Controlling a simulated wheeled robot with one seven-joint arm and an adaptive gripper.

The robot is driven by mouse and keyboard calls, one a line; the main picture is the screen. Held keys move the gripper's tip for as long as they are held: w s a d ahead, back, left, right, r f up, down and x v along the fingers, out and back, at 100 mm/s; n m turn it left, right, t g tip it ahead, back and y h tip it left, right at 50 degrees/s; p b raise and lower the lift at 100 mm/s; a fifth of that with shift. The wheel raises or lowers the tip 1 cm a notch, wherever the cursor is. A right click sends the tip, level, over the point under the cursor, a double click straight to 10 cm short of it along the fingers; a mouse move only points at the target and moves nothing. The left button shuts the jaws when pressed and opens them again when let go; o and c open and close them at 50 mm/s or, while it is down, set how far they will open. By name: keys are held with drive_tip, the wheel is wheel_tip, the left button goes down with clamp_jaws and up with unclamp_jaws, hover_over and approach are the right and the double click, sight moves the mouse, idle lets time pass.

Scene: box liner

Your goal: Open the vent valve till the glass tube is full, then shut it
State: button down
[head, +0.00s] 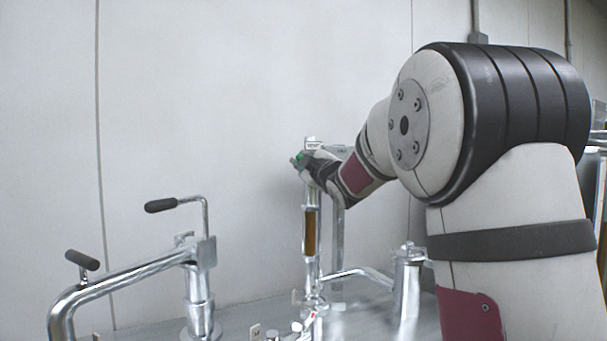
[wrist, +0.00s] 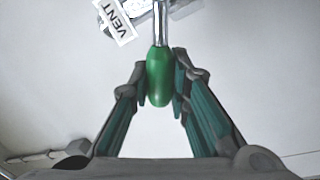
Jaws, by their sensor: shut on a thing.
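The green handle grip of the vent valve (wrist: 159,72) sits between the two fingers of my gripper (wrist: 158,92), which is shut on it. A metal stem runs up from the grip beside a white VENT label (wrist: 118,20). In the head view my gripper (head: 310,168) is at the top of the metal column, and a bit of the green grip (head: 298,160) shows at its left. Below it, the glass tube (head: 311,232) shows brown along its visible window. The exact liquid level at its top is too small to tell.
A bent metal pipe with black-gripped handles (head: 176,204) stands at the left. A metal canister (head: 407,285) is right of the column, joined by a pipe. Small fittings (head: 303,325) are at the front. The pale wall behind is bare.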

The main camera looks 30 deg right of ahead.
drive_tip(key=f+n+b, duration=0.1)
drive_tip(key=n+b, duration=0.1)
drive_tip(key=f+n+y+b, duration=0.1)
drive_tip(key=n+b, duration=0.1)
drive_tip(key=b, duration=0.1)
drive_tip(key=a+f+n+y+b, duration=0.1)
drive_tip(key=f+n+b, duration=0.1)
drive_tip(key=n+b, duration=0.1)
idle(0.5)
drive_tip(key=c, duration=1.5)
unclamp_jaws()
drive_tip(key=s, duration=0.4)
drive_tip(key=s+f, duration=0.1)
drive_tip(key=s, duration=0.2)
drive_tip(key=s+f, duration=0.1)
drive_tip(key=s, duration=0.3)
drive_tip(key=shift+s+f, duration=0.15)
drive_tip(key=shift+s, duration=0.2)
